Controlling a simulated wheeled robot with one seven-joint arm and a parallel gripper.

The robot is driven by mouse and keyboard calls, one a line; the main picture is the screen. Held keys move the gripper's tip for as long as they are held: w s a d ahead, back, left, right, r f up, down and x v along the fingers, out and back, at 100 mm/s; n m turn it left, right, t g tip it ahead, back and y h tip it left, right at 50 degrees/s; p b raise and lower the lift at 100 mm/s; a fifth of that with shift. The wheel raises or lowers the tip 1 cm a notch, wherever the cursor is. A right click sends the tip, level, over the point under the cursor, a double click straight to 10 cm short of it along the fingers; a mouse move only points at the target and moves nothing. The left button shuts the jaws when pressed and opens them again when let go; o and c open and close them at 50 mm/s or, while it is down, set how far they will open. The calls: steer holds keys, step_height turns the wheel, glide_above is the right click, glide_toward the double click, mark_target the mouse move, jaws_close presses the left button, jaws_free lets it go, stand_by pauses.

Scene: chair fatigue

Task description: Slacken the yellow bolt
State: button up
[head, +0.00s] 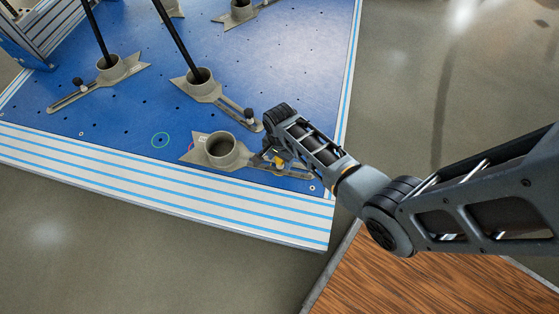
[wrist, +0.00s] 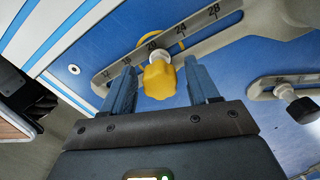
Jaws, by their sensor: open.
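The yellow bolt (wrist: 159,79) has a knobbed head and sits in the slot of a grey bracket arm (wrist: 213,36) marked with numbers. In the wrist view it lies between the two blue fingers of my gripper (wrist: 162,88), which is open, with a gap showing on each side of the head. In the head view the yellow bolt (head: 279,161) shows only in part beside my gripper (head: 270,155). My wrist and gripper hide much of the bracket arm there. The bracket's round cup (head: 222,150) is empty.
Other brackets with black knobs stand close by, one knob (head: 249,115) just behind my gripper. Black poles rise from two cups (head: 200,78). The blue plate (head: 300,55) has a striped front edge (head: 200,200). A wooden surface (head: 400,285) lies at lower right.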

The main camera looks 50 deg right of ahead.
steer(key=shift+r+m+p, duration=0.1)
steer(key=shift+m+p, duration=0.25)
steer(key=shift+m, duration=1.65)
steer(key=c, duration=1)
steer(key=shift+n+p, duration=0.6)
steer(key=shift+n, duration=1.5)
